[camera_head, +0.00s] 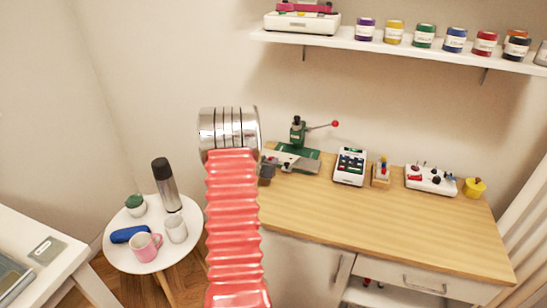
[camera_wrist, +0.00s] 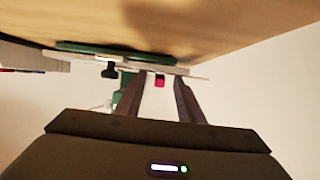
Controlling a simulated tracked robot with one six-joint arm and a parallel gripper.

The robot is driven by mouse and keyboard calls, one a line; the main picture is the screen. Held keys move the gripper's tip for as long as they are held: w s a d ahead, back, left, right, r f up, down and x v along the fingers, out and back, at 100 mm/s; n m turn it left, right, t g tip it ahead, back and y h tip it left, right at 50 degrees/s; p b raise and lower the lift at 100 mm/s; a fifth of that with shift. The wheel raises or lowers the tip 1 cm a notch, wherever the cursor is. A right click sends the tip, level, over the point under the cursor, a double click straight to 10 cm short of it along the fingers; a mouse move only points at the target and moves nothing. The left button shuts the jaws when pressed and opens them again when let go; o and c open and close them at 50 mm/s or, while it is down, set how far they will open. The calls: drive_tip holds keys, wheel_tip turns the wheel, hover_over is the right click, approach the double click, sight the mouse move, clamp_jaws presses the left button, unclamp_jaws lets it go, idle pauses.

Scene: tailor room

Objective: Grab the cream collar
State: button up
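I cannot make out a cream collar for certain in either view. A green hand press (camera_head: 297,132) with a red-knobbed lever stands at the back left of the wooden worktop (camera_head: 400,225), on a green base. The press also shows, upside down and partly hidden, in the wrist view (camera_wrist: 85,47). My gripper (camera_wrist: 154,82) is open, its two dark fingers apart and nothing visibly held between them. It points toward the press. In the head view my ribbed red arm hides most of the gripper.
A white device (camera_head: 350,166), a small wooden holder (camera_head: 381,175), a white control box (camera_head: 431,180) and a yellow pot (camera_head: 474,188) line the worktop's back. Its front is clear. A round white table (camera_head: 118,257) with mugs and a flask (camera_head: 166,186) stands left. A shelf (camera_head: 400,47) with jars hangs above.

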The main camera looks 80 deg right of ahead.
drive_tip(key=shift+c, duration=0.4)
clamp_jaws()
